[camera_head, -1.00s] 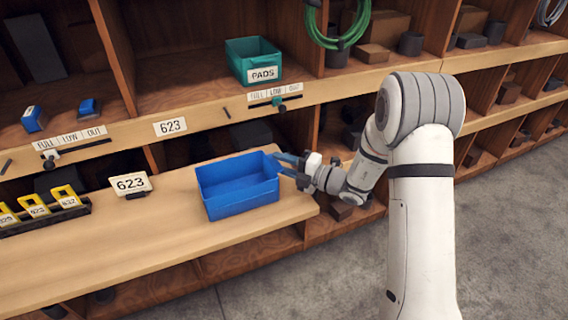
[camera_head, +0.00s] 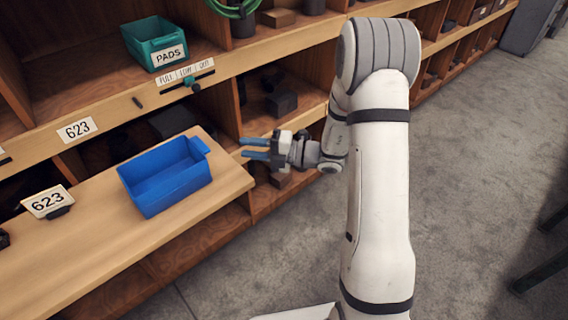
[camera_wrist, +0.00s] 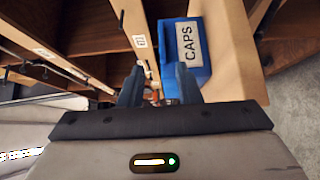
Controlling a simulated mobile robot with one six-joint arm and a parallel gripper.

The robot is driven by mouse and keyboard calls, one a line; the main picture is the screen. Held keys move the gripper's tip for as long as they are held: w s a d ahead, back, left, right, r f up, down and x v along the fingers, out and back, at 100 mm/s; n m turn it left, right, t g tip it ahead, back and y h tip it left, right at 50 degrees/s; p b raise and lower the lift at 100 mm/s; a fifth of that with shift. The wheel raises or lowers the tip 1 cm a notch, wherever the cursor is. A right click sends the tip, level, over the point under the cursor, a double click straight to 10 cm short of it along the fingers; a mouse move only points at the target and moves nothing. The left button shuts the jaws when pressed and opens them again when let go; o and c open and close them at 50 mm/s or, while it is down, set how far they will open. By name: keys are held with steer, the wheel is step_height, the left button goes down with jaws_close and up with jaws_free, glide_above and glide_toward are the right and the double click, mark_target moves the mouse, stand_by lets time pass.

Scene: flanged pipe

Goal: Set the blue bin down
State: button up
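The blue bin (camera_head: 166,180) sits upright and looks empty on the wooden ledge (camera_head: 95,240), near its right end. In the wrist view the bin (camera_wrist: 202,70) shows its front with a "CAPS" label, just beyond the fingers. My gripper (camera_head: 243,148) is to the right of the bin, with a gap between its fingertips and the bin's small right tab. The two blue fingers are apart with nothing between them. In the wrist view my gripper (camera_wrist: 160,75) also shows its fingers spread.
A teal "PADS" bin (camera_head: 155,44) sits on the shelf above, over a slider (camera_head: 191,85) marked full, low, out. Open floor (camera_head: 470,190) lies to the right.

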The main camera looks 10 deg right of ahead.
steer(key=s+r+n+g+h, duration=0.2)
steer(key=s+n+g+h, duration=0.15)
steer(key=s+n, duration=0.55)
steer(key=s+r+n+g+h, duration=0.35)
steer(key=s+n, duration=0.35)
steer(key=n, duration=0.3)
steer(key=s+d+r+n+t+h, duration=0.1)
steer(key=s+d+n+h, duration=0.2)
steer(key=n, duration=0.7)
steer(key=s+d+r+n+t+h, duration=0.1)
steer(key=s+d+n+t+h, duration=0.1)
steer(key=s+d+n+h, duration=0.2)
steer(key=d+n+h, duration=0.3)
steer(key=d+n, duration=0.3)
steer(key=shift+s+r+n+t, duration=0.25)
steer(key=shift+r+n+t, duration=0.05)
steer(key=shift+r+n, duration=0.1)
steer(key=shift+d, duration=0.1)
steer(key=p+v, duration=0.3)
steer(key=shift+w+r, duration=0.2)
steer(key=shift+r, duration=0.15)
